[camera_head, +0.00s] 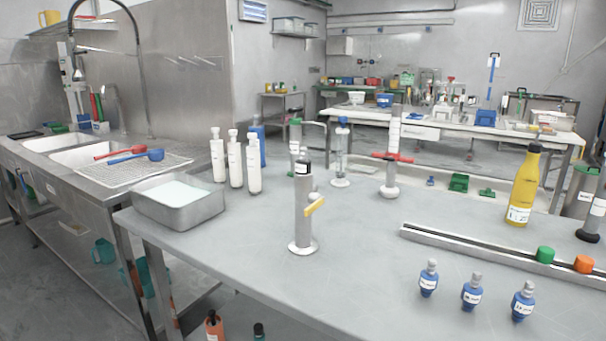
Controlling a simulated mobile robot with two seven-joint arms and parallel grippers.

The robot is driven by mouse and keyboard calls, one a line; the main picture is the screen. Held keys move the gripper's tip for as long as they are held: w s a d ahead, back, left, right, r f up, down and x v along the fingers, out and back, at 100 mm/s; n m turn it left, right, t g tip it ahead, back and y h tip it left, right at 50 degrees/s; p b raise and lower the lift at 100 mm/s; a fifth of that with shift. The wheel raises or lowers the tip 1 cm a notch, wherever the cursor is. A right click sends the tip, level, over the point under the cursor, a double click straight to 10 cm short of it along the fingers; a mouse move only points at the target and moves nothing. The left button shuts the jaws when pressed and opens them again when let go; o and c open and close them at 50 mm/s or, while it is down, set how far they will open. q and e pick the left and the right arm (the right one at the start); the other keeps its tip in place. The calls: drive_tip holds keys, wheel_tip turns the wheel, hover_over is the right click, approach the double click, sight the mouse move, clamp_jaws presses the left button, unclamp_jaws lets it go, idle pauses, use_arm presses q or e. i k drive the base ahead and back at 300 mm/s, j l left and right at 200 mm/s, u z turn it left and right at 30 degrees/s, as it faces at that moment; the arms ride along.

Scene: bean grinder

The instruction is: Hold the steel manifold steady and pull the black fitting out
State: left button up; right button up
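An upright steel cylinder (303,222) on a round flange stands on the near table, with a yellow lever (314,206) on its right side. A black fitting (303,168) with a pale label sits at its top. A long steel rail (470,254) lies at the right, with a green knob (545,254) and an orange knob (584,264) on it. I cannot tell for certain which of the cylinder and the rail is the manifold. Neither of my grippers is in view, and nothing touches the cylinder.
Three blue fittings (471,292) stand at the front right. A yellow bottle (525,187) stands behind the rail. A metal tray (180,203) and white bottles (235,160) are left of the cylinder. The table (370,265) is clear around the cylinder's front and right.

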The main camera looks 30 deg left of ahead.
sight(303, 165)
drive_tip(key=j, duration=1.65)
drive_tip(key=k, duration=0.05)
